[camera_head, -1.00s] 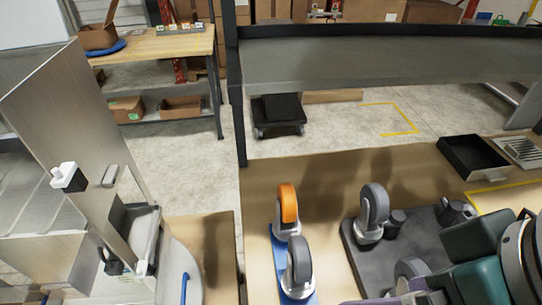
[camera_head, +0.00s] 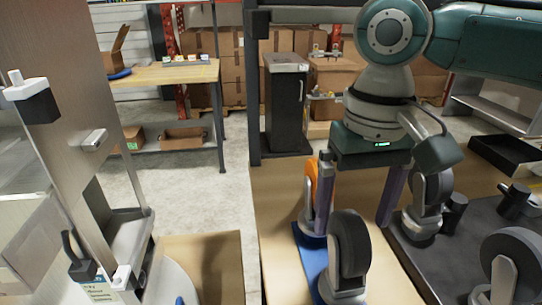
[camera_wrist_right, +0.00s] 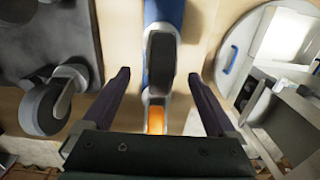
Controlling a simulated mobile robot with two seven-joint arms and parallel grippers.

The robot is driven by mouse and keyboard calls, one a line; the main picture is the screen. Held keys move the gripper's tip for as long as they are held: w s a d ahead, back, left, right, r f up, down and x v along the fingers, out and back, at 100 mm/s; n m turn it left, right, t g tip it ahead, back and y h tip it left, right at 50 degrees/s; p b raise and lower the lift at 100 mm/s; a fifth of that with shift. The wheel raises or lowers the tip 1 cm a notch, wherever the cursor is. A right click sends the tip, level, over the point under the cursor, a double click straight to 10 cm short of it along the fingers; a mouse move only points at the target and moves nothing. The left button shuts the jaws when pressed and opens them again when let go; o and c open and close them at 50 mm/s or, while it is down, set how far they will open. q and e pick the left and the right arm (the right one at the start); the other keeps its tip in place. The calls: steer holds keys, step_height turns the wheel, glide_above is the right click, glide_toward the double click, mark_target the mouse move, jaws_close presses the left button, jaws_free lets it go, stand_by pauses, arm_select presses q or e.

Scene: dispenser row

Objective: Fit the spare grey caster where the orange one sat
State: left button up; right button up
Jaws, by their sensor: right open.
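The orange caster (camera_head: 309,184) stands on a blue strip (camera_head: 312,262), partly hidden behind one finger of my right gripper (camera_head: 353,228). A grey caster (camera_head: 348,246) stands nearer on the same strip. More grey casters (camera_head: 432,196) (camera_head: 512,262) stand on a dark plate; I cannot tell which is the spare. My right gripper is open, purple fingers pointing down. In the right wrist view its fingers (camera_wrist_right: 160,78) are apart on either side of the strip, with the orange caster (camera_wrist_right: 155,121) and the dark wheel of a grey one (camera_wrist_right: 161,50) between them. My left gripper is not seen.
The dark plate (camera_head: 455,262) also bears short dark posts (camera_head: 514,200). A black tray (camera_head: 502,152) lies at the far right. A tall metal panel (camera_head: 85,110) stands at the left. A wooden workbench (camera_head: 165,74) is behind. Bare wood (camera_head: 275,215) shows left of the strip.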

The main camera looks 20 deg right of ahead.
mark_target(344, 260)
step_height(344, 260, down, 6)
steer(key=shift+r, duration=0.1)
jaws_close()
stand_by(0.9)
steer(key=shift+r, duration=0.1)
